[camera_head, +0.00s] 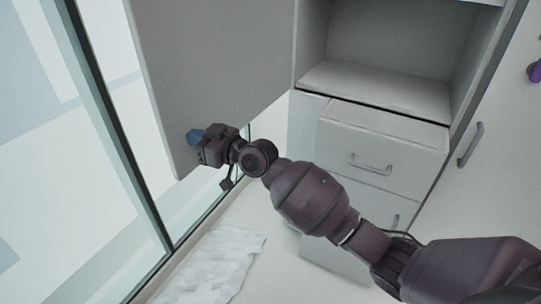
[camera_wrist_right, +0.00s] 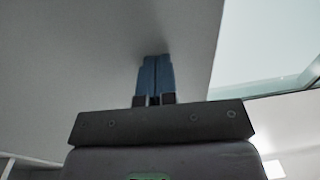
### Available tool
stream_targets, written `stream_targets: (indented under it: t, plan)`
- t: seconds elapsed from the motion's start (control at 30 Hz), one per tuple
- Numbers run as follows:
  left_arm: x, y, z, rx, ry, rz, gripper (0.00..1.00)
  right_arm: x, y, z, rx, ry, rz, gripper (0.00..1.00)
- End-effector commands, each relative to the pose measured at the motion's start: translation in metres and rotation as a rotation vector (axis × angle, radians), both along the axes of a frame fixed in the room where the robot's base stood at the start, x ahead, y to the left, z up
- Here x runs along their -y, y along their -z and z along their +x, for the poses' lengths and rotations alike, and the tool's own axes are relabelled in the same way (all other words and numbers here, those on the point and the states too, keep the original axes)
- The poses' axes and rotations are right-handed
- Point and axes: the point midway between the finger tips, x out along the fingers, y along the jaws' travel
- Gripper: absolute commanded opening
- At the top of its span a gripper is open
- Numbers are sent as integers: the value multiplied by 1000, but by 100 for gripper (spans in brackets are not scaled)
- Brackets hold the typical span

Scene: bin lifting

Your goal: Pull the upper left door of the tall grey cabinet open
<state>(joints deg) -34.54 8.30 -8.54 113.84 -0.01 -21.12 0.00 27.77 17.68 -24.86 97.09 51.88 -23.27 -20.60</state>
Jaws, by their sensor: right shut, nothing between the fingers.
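The upper left door (camera_head: 215,60) of the grey cabinet stands swung open, and the cabinet's compartment (camera_head: 395,50) beside it shows empty. My right gripper (camera_head: 195,136) is at the door's inner face, near its lower free corner. Its blue fingers are shut together with nothing between them. In the right wrist view the shut fingers (camera_wrist_right: 155,78) point at the grey door panel (camera_wrist_right: 100,50); whether they touch it I cannot tell. No handle shows on this side of the door. My left gripper is not in view.
Below the compartment are drawers with a bar handle (camera_head: 371,164), the top one pulled out a little. A closed door with a handle (camera_head: 470,145) is at the right. A glass panel (camera_head: 75,150) stands left of the open door. A pale crumpled cloth (camera_head: 215,265) lies below.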

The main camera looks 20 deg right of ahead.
Motion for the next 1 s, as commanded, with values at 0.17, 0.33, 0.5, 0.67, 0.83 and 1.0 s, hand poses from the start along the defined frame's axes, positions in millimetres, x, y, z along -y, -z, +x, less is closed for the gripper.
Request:
stream_targets:
  t: [0.17, 0.33, 0.5, 0.67, 0.83, 1.0]
  plan:
    - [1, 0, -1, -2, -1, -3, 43, -25, -2, 30, 1, 35, 4, 0]
    - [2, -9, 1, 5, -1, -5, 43, -43, -4, 51, 1, 82, 4, 0]
    - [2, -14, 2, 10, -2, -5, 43, -55, -2, 63, -1, 111, 1, 0]
    - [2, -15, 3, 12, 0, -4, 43, -58, 0, 66, -1, 119, -1, 0]
    - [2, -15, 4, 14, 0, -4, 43, -58, 0, 66, 0, 119, -1, 0]
    - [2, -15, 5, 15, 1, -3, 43, -58, 0, 66, 0, 119, -1, 0]
